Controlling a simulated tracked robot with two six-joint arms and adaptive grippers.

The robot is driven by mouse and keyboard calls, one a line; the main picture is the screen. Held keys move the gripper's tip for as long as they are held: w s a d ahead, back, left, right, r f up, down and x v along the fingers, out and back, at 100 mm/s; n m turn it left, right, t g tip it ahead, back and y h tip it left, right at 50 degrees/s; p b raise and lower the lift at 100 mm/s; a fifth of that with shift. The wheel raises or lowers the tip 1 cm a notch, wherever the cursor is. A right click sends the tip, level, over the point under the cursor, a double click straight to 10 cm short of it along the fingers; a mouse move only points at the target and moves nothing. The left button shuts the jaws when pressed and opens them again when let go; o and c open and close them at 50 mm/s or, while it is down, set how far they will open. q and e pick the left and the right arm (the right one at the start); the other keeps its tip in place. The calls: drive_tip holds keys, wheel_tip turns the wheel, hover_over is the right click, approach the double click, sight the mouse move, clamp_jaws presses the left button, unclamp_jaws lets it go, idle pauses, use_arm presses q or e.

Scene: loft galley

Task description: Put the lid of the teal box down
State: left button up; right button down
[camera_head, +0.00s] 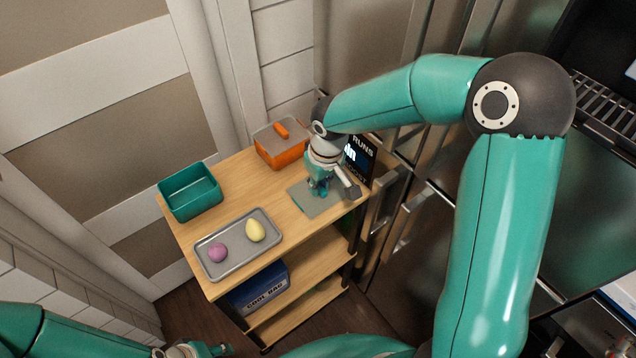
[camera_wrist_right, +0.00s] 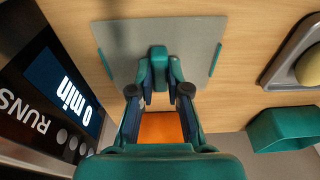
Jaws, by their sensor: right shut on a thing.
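The lid of the teal box (camera_head: 308,208) is a flat grey plate with teal edges and a raised teal handle, over the right part of the cart's wooden top. It also shows in the right wrist view (camera_wrist_right: 195,42). My right gripper (camera_head: 320,186) is shut on the lid's handle from above. The lid lies level, at or very close to the wood; I cannot tell whether it touches. The teal box (camera_head: 190,194) stands open and empty at the cart's left end. My left gripper (camera_head: 195,350) is partly cut off at the bottom edge.
An orange box with a grey lid (camera_head: 281,146) stands behind the held lid. A dark display sign (camera_head: 358,160) stands close on its right. A grey tray (camera_head: 238,262) holds a purple egg (camera_head: 217,252) and a yellow egg (camera_head: 255,231). Bare wood lies between teal box and lid.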

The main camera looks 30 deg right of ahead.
sight(324, 191)
drive_tip(key=c, duration=1.1)
unclamp_jaws()
drive_tip(key=shift+c, duration=0.2)
drive_tip(key=shift+r, duration=0.15)
wheel_tip(324, 191, up, 12)
drive_tip(key=s, duration=0.1)
drive_tip(key=shift+s, duration=0.4)
drive_tip(key=shift+d+f, duration=0.1)
drive_tip(key=shift+f, duration=0.15)
